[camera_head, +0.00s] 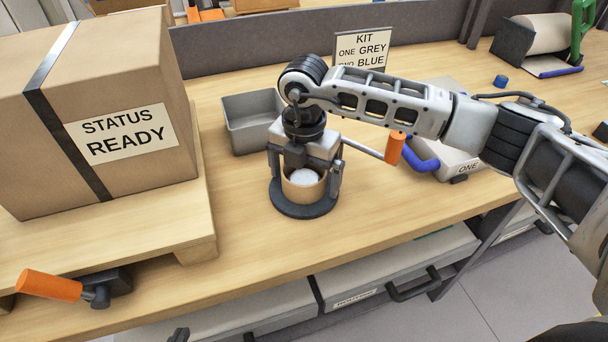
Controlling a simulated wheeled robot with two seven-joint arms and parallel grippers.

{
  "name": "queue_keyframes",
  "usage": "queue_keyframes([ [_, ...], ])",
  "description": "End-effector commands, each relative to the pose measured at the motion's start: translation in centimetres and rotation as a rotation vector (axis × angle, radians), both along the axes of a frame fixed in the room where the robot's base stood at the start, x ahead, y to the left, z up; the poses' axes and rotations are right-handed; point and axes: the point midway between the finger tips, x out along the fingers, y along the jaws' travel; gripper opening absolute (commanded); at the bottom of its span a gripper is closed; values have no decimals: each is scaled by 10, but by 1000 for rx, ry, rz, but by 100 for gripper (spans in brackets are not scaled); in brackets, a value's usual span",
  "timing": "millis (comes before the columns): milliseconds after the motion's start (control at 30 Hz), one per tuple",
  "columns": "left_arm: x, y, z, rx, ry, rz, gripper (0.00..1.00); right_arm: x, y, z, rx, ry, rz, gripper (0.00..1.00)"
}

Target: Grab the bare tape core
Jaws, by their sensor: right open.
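A brown cardboard ring, which looks like the bare tape core (303,194), stands upright on a dark round base (300,211) on the wooden bench. Something white shows inside it. My right gripper (305,178) points down over the ring, with one finger at its left and one at its right. The jaws are open, and I cannot tell whether either finger touches the ring. The gripper's body hides the ring's far side. My left gripper is not in view.
A grey bin (247,138) stands behind the gripper. A tool with an orange grip (395,148) and a blue handle (423,164) lie to the right. A large carton (95,110) on a wooden pallet (190,215) fills the left.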

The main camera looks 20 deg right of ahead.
Motion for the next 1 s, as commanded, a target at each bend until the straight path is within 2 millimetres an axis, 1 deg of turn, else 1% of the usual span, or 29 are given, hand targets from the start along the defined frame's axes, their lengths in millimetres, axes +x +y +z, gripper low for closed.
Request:
queue_keyframes([
  [100,0,0,0,1,0,1,0,0,0,0,0,0,0,100],
  [167,0,0,-1,1,1,1,0,0,0,0,0,0,0,83],
  [200,0,0,-1,1,2,1,0,0,0,0,0,0,0,72],
  [267,0,1,-1,1,3,1,0,0,0,0,0,0,0,57],
  [567,-1,1,-1,1,5,1,0,0,0,1,0,0,0,57],
  [667,-1,1,-3,2,7,1,0,0,0,4,0,-1,0,57],
  [767,-2,1,-6,1,10,1,0,1,0,11,0,-4,0,57],
  [867,-4,0,-11,0,15,1,0,1,0,24,2,-6,1,57],
  [900,-4,0,-13,-1,16,1,0,1,0,31,2,-7,2,57],
  [1000,-5,-1,-13,-3,18,0,0,-14,-5,49,1,-6,3,57],
])
